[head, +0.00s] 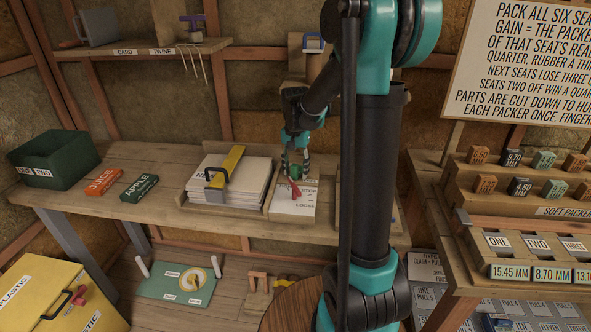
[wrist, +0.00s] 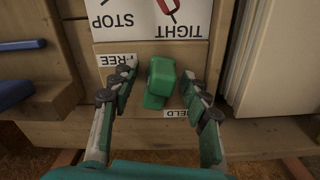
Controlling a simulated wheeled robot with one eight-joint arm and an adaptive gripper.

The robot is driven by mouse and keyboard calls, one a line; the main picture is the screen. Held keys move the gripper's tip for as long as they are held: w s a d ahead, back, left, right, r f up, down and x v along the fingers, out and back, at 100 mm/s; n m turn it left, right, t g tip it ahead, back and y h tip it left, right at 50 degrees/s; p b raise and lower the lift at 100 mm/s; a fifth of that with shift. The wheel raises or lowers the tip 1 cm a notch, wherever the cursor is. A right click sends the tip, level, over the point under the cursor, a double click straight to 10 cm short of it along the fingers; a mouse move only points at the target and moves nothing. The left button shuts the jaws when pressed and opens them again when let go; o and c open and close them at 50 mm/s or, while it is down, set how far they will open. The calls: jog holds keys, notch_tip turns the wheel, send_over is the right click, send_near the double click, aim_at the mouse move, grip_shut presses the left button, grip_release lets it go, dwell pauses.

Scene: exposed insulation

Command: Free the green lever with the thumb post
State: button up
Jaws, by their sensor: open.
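The green lever (wrist: 160,76) shows in the wrist view as a blocky green piece on a wooden face. A FREE label (wrist: 117,60) is to its upper left and a partly covered label ending in ELD (wrist: 182,113) to its lower right. My gripper (wrist: 158,88) is open, with one finger on each side of the lever and visible gaps between. In the head view my gripper (head: 295,166) points down over the bench, close above the lever (head: 295,172). I cannot make out a separate thumb post or which label the lever points to.
A white board (wrist: 150,18) marked STOP and TIGHT adjoins the lever; a red piece (head: 297,192) lies over it. A paper stack (head: 235,175) under a yellow bar stands left on the bench (head: 155,208). A green bin (head: 52,160) is far left. A stepped rack (head: 520,222) stands right.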

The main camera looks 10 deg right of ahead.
jog(key=shift+c, duration=0.6)
grip_shut()
jog(key=shift+s+d+n, duration=0.1)
jog(key=shift+d+n, duration=0.2)
jog(key=shift+n, duration=0.45)
jog(key=shift+s+d+n, duration=0.1)
jog(key=shift+d+n, duration=0.15)
jog(key=shift+n, duration=0.5)
jog(key=shift+o, duration=0.6)
grip_release()
jog(key=shift+r, duration=0.1)
notch_tip(320, 180, up, 12)
jog(key=shift+f, duration=0.1)
